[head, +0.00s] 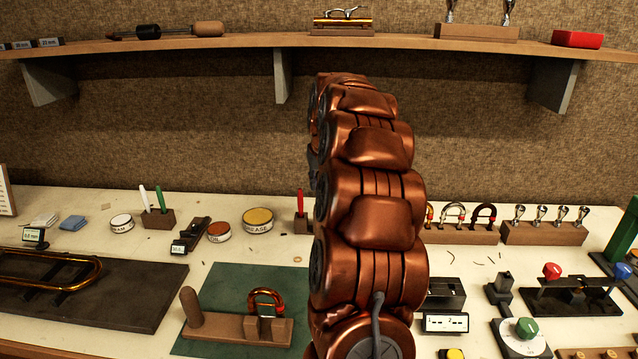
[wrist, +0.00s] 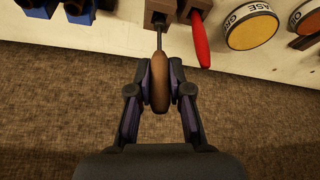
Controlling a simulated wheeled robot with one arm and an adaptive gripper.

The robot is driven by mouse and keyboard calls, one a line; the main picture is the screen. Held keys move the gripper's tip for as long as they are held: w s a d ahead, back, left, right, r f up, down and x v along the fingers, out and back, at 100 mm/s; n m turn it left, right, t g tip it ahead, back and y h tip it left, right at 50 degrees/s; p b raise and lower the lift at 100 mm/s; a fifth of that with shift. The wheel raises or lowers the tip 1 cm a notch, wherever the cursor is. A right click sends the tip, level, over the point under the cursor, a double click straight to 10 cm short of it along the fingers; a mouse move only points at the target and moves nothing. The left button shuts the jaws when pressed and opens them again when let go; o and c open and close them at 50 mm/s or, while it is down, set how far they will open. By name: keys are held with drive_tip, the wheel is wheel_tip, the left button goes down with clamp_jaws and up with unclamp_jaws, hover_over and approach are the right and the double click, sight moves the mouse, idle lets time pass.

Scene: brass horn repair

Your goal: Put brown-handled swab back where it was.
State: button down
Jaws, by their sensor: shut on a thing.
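The brown-handled swab (wrist: 160,92) shows in the wrist view, its rounded brown handle between my finger pads and its thin dark rod pointing toward the top of the picture. My gripper (wrist: 160,76) is shut on the handle. The rod's end meets a brown wooden holder (wrist: 160,8) at the top edge; I cannot tell whether it is in the holder or only above it. A red-handled tool (wrist: 200,40) is beside it to the right. In the head view my arm hides my gripper and the swab; the red handle (head: 301,203) shows just left of the arm.
The yellow-topped grease tin (head: 257,219) stands left of the red handle. A wooden block (head: 158,219) with white and green handles is farther left. A rack of hooked parts (head: 460,234) is right of my arm. A shelf (head: 250,41) crosses above the bench.

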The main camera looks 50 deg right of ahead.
drive_tip(key=shift+a+f, duration=0.1)
drive_tip(key=shift+f, duration=0.35)
drive_tip(key=c, duration=1.3)
unclamp_jaws()
drive_tip(key=shift+f, duration=0.15)
drive_tip(key=shift+o, duration=1)
drive_tip(key=shift+r, duration=0.2)
drive_tip(key=b+v, duration=0.1)
drive_tip(key=v, duration=1.1)
drive_tip(key=shift+b, duration=0.4)
